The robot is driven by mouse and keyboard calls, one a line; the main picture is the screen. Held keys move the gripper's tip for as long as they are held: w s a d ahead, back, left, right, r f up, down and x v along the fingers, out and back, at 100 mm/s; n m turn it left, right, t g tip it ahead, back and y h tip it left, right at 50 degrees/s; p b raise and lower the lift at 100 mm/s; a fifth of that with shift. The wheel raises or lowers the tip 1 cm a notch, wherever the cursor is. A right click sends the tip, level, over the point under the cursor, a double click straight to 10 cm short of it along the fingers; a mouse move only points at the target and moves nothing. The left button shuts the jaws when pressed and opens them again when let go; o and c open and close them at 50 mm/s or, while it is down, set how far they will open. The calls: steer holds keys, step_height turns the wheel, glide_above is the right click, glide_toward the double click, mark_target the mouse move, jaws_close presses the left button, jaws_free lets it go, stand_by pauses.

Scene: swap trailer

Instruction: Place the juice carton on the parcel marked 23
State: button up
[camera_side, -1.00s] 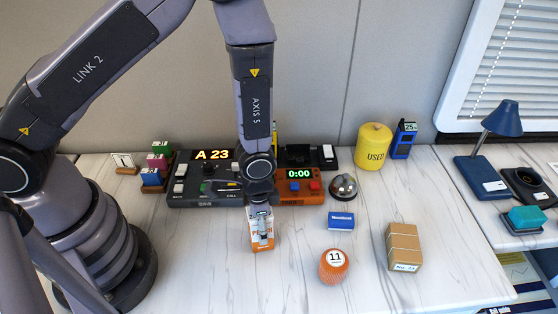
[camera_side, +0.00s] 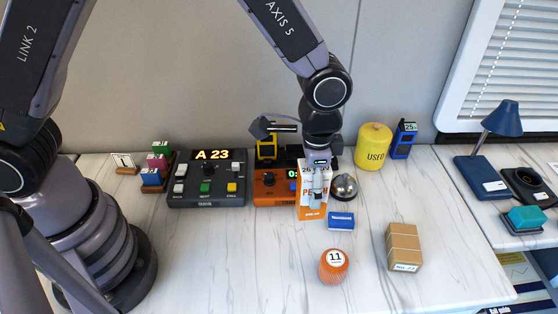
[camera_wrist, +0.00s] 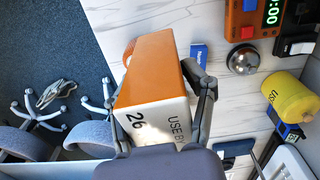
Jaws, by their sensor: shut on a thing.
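The juice carton (camera_side: 311,203) is white and orange, with "26" and "USE BY" on its top in the wrist view (camera_wrist: 158,85). My gripper (camera_side: 318,182) is shut on it, with a finger on either side in the wrist view (camera_wrist: 163,100). The carton looks upright in the side view and appears lifted above the table, behind the blue box. The brown parcel (camera_side: 404,243) lies on the table to the right of the carton, its small label reading "No." and a number too small to be sure of. The parcel is not visible in the wrist view.
A bell (camera_side: 344,187), a yellow "USED" canister (camera_side: 373,146) and a control panel showing "A 23" (camera_side: 207,190) stand behind. The table's front right is clear.

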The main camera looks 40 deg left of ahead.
steer(key=w+d+r, duration=0.1)
steer(key=d+r, duration=0.2)
steer(key=d, duration=0.1)
glide_above(392, 243)
steer(key=s+a, duration=0.3)
steer(key=shift+m, duration=0.4)
step_height(392, 243, down, 5)
steer(key=shift+r, duration=0.2)
steer(key=f, duration=0.1)
steer(key=w+d+f, duration=0.2)
steer(key=f, duration=0.1)
steer(key=shift+w+d, duration=0.2)
steer(key=shift+w+d+f, duration=0.3)
steer(key=shift+w+f, duration=0.1)
steer(key=shift+f, duration=1.65)
steer(key=shift+f, duration=0.1)
steer(key=o, duration=1.3)
